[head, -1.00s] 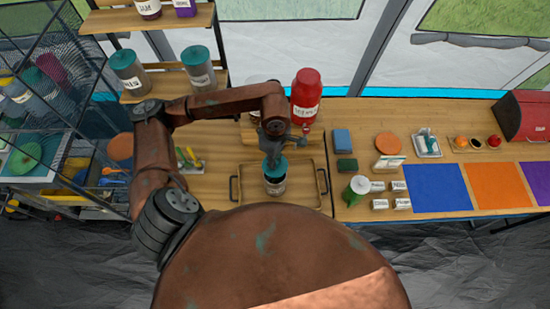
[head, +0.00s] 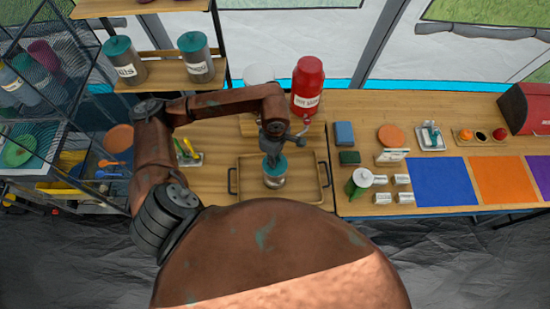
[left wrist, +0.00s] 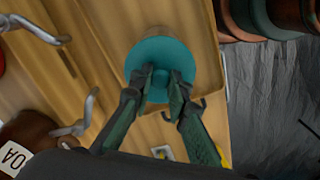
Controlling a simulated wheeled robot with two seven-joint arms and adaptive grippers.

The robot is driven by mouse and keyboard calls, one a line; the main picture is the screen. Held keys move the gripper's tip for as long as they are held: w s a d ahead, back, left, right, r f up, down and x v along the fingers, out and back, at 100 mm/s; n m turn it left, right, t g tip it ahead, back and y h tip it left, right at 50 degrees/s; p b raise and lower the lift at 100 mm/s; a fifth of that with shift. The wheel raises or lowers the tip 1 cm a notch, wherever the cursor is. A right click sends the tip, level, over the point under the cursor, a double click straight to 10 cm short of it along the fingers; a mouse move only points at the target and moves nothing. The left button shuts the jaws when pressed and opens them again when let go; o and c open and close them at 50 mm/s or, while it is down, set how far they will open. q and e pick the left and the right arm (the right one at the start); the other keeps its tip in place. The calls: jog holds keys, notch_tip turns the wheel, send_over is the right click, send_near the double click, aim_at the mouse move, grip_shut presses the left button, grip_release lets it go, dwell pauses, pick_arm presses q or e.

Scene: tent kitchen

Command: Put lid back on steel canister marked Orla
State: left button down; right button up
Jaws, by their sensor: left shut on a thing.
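A steel canister (head: 274,182) stands upright in the wooden tray; no readable label shows on it now. A teal lid (head: 275,165) is at the canister's top, and it also fills the middle of the left wrist view (left wrist: 160,52). My left gripper (head: 272,153) comes from above and is shut on the lid's knob, with a finger on either side of it in the left wrist view (left wrist: 160,92). I cannot tell whether the lid sits fully down on the rim. My right gripper is not in view.
The tray (head: 237,160) has raised edges and dark handles. A red dispenser (head: 307,85) stands behind it. Two lidded canisters, left (head: 123,62) and right (head: 196,58), stand on the shelf.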

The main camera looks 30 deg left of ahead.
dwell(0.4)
pick_arm(q)
jog(key=shift+b, duration=0.75)
dwell(0.9)
jog(key=shift+f+b, duration=0.2)
jog(key=shift+b, duration=0.65)
dwell(0.9)
dwell(0.4)
jog(key=c, duration=1.8)
grip_release()
jog(key=shift+o, duration=0.2)
jog(key=o, duration=0.5)
jog(key=shift+c, duration=0.2)
jog(key=shift+r, duration=0.1)
